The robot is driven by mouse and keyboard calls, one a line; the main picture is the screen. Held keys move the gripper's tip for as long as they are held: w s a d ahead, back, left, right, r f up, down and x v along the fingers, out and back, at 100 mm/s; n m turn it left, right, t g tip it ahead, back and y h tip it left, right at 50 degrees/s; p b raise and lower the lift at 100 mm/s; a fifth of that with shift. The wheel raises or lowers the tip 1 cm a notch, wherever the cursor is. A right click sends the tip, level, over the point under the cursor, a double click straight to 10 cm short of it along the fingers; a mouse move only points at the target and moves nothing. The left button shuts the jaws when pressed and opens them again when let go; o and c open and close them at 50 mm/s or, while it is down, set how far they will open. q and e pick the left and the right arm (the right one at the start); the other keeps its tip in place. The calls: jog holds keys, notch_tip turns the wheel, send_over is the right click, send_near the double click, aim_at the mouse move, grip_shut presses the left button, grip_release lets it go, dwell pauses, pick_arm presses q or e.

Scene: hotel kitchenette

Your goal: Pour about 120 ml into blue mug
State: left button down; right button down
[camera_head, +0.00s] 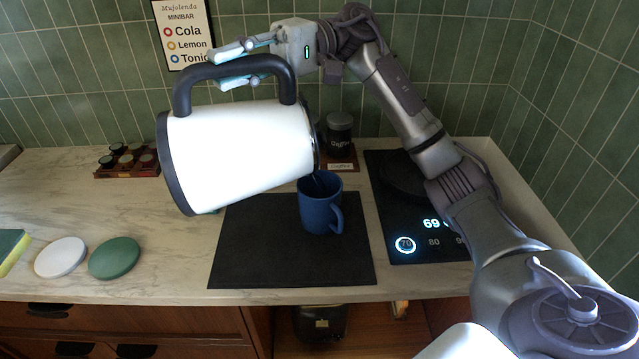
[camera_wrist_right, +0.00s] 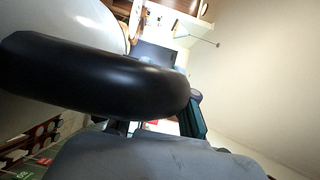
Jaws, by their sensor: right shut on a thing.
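A white kettle (camera_head: 240,150) with a black handle and black base ring is tilted far over in the head view, its spout side to the right. My right gripper (camera_head: 235,66) is shut on its handle and holds it above the counter. The handle (camera_wrist_right: 100,80) fills much of the right wrist view. The blue mug (camera_head: 320,205) stands upright on a black mat (camera_head: 245,255), with its handle toward the front right. The kettle's spout end is just above the mug's left rim. A thin dark stream seems to show at the mug's mouth; the level inside is hidden. My left gripper is not in view.
A black hot plate (camera_head: 385,205) with lit numbers lies right of the mat. A dark canister (camera_head: 339,130) stands behind the mug. A capsule tray (camera_head: 120,165) is at the back left. A white coaster (camera_head: 61,257) and green coaster (camera_head: 114,258) lie front left.

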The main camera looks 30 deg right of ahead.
aim_at(175, 86)
jog(key=shift+d+r, duration=0.1)
jog(key=shift+r, duration=0.1)
jog(key=shift+w+a+r+h+p, duration=0.15)
jog(key=shift+a+h+p, duration=0.25)
jog(key=shift+p, duration=0.85)
jog(key=shift+m+h, duration=0.4)
jog(key=shift+h, duration=0.5)
jog(key=a+p, duration=0.1)
jog(key=p, duration=0.1)
jog(key=a+f+p, duration=0.1)
jog(key=a+p, duration=0.1)
jog(key=w+a+f+p, duration=0.1)
jog(key=a+p, duration=0.1)
jog(key=shift+w+f, duration=0.1)
jog(key=shift+f, duration=0.1)
jog(key=shift+w+a+f, duration=0.1)
jog(key=shift+a+f, duration=0.05)
jog(key=shift+f, duration=0.25)
jog(key=a+r+h+p, duration=0.1)
jog(key=p, duration=0.4)
jog(key=shift+w+a, duration=0.15)
jog(key=shift+a+f+p, duration=0.1)
jog(key=shift+a+p, duration=0.15)
jog(key=shift+p, duration=0.45)
jog(key=shift+w+f+m+h, duration=0.1)
jog(key=shift+f+m+h, duration=0.05)
jog(key=shift+m+h, duration=0.15)
